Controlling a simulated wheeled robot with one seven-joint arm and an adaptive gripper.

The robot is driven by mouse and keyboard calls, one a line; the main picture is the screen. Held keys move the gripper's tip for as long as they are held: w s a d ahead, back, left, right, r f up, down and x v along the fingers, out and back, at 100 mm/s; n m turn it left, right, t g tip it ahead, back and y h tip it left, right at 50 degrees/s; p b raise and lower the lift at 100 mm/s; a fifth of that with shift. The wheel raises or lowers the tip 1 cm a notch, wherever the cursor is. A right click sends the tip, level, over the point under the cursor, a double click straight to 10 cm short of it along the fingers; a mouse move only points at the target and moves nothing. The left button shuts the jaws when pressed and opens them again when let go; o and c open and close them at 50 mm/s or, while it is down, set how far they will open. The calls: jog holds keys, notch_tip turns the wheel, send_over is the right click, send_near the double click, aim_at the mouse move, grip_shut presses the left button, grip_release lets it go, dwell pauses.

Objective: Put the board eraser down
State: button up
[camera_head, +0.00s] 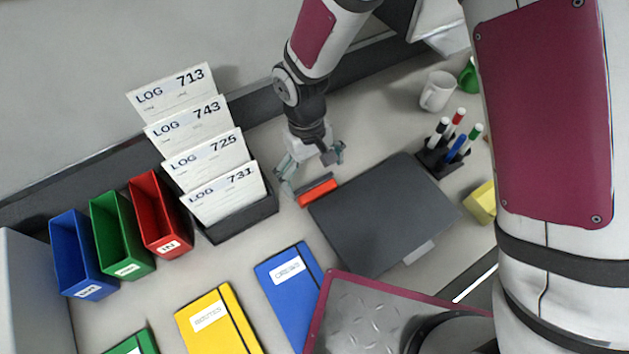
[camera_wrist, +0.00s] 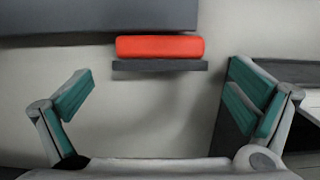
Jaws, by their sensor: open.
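The board eraser (camera_head: 318,191) has an orange-red body on a dark grey strip. It lies on the pale desk beside the left edge of the dark grey flat panel. In the wrist view the eraser (camera_wrist: 160,47) is ahead of the fingers, with bare desk between. My gripper (camera_head: 311,171) is above the desk, just beyond the eraser in the head view. Its teal-padded fingers are spread wide with nothing between them in the wrist view (camera_wrist: 160,105). The eraser is apart from both fingers there.
The dark panel (camera_head: 385,215) lies right of the eraser. A pen holder (camera_head: 437,161) with several markers and a white mug (camera_head: 437,92) stand at the back right. A rack of log cards (camera_head: 240,219) stands left. A blue folder (camera_head: 293,290) lies in front, with bare desk between.

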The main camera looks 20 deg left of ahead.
notch_tip(320, 180, up, 7)
jog(key=shift+w+a, duration=0.35)
jog(key=shift+a, duration=0.05)
jog(key=shift+r, duration=0.1)
